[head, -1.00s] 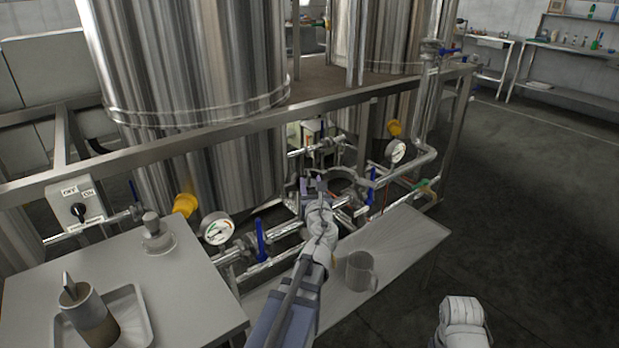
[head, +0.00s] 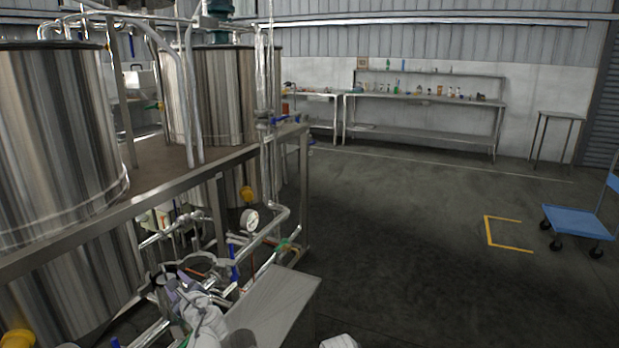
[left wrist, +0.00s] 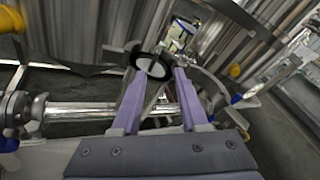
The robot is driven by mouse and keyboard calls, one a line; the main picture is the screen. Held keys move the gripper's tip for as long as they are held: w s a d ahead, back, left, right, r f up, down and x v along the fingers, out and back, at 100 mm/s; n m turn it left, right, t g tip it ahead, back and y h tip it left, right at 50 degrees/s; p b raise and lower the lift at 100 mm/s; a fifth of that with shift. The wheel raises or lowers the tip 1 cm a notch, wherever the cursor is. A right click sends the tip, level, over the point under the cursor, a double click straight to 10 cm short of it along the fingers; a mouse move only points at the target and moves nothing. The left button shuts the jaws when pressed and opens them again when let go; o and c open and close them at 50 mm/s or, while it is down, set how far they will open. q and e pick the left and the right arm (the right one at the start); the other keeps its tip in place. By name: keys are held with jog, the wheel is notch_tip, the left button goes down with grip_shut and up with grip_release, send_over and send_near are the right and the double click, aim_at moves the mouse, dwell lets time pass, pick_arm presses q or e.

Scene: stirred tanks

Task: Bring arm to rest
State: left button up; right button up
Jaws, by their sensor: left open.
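My left arm reaches up from the bottom edge in the head view. My left gripper (head: 176,290) is at the pipework under the steel tanks, beside a grey ring-shaped clamp (head: 205,262). In the left wrist view its two purple fingers (left wrist: 157,95) stand apart with nothing seen held between them. A black-rimmed round part (left wrist: 155,65) shows just beyond the fingertips; I cannot tell whether they touch it. My right gripper is not in view; only a small white piece, likely of my right arm, shows at the bottom edge.
A steel frame rail (head: 150,203), a pressure gauge (head: 250,220) and pipes crowd my left gripper. Open floor (head: 400,250) lies to the right, with a blue cart (head: 577,220) and back-wall workbench (head: 425,98).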

pick_arm(q)
jog(key=s+d+n+g+h+p, duration=0.3)
jog(key=s+d+n+g+p, duration=0.1)
jog(key=d, duration=0.6)
jog(key=s+d+n+g+h+p, duration=0.3)
jog(key=s+d+n+p, duration=0.4)
jog(key=s+d, duration=0.3)
jog(key=s+d+r+n+g+h+p, duration=0.1)
jog(key=s+d+n+g+h+p, duration=0.2)
jog(key=s+d+n+g+p, duration=0.2)
jog(key=s+d+n, duration=0.1)
jog(key=s+d, duration=0.2)
jog(key=d, duration=0.3)
jog(key=shift+n+h+p, duration=0.3)
jog(key=shift+h+p, duration=0.05)
jog(key=shift+h, duration=0.05)
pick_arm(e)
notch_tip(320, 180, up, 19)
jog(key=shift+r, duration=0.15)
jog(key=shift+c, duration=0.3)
